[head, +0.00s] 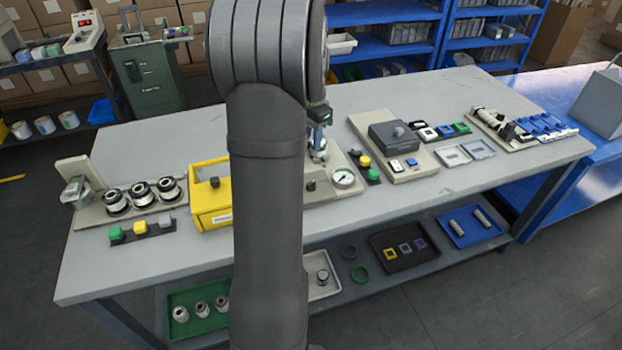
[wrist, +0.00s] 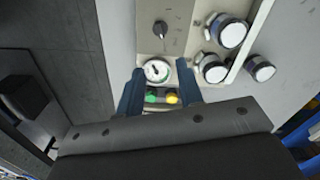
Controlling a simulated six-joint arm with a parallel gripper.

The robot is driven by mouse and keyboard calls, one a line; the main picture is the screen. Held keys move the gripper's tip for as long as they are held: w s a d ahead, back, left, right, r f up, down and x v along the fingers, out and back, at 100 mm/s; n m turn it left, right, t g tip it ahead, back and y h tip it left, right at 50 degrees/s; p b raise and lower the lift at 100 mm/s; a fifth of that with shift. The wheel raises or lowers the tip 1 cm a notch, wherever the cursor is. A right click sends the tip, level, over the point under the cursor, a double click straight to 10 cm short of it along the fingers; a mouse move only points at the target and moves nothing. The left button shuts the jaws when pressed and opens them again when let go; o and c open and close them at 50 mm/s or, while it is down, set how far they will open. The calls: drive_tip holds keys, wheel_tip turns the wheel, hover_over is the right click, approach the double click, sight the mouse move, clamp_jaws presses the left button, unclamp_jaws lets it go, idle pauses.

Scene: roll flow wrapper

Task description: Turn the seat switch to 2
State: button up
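A dark rotary knob (wrist: 160,29) sits on a beige panel (wrist: 148,12) near the top of the wrist view. In the head view a small dark knob (head: 310,186) shows on the beige unit beside my arm. I cannot read any label or numbers, so I cannot tell which position it points to, or surely that it is the seat switch. A round white gauge (wrist: 157,71) lies below the knob. My gripper (wrist: 159,67) is open and empty, its two blue fingers apart, appearing either side of the gauge. In the head view my gripper (head: 319,128) is largely hidden by my arm.
Green (wrist: 151,98) and yellow (wrist: 172,99) buttons show between the fingers. Dark-and-white cylinders (wrist: 229,32) stand right of the knob. A yellow box (head: 209,200) stands left of my arm, and a grey-topped unit (head: 394,138) right of it.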

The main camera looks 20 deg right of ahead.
wheel_tip(320, 180, down, 16)
drive_tip(key=shift+r, duration=0.15)
idle(0.3)
clamp_jaws()
